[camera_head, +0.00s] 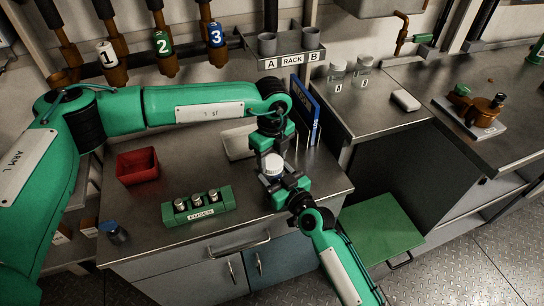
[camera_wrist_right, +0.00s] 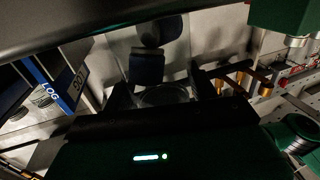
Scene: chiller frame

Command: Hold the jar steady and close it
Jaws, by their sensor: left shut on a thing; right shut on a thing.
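The jar's white round lid (camera_head: 272,162) shows upright in the head view, between my two grippers above the counter. My left gripper (camera_head: 266,146) reaches in from behind it and looks shut on the lid. My right gripper (camera_head: 284,184) comes from the front right and looks shut on the jar just below. In the right wrist view the clear round glass of the jar (camera_wrist_right: 165,95) shows dimly between the dark fingers. The fingers hide most of the jar's body, and I cannot tell whether the lid sits fully on its rim.
A green holder (camera_head: 198,212) with several small metal-topped pieces and a red bin (camera_head: 137,166) stand on the left. A blue binder (camera_head: 304,105) stands behind the grippers. Two lidded jars (camera_head: 350,75) stand on the right counter. The counter's front edge is close.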

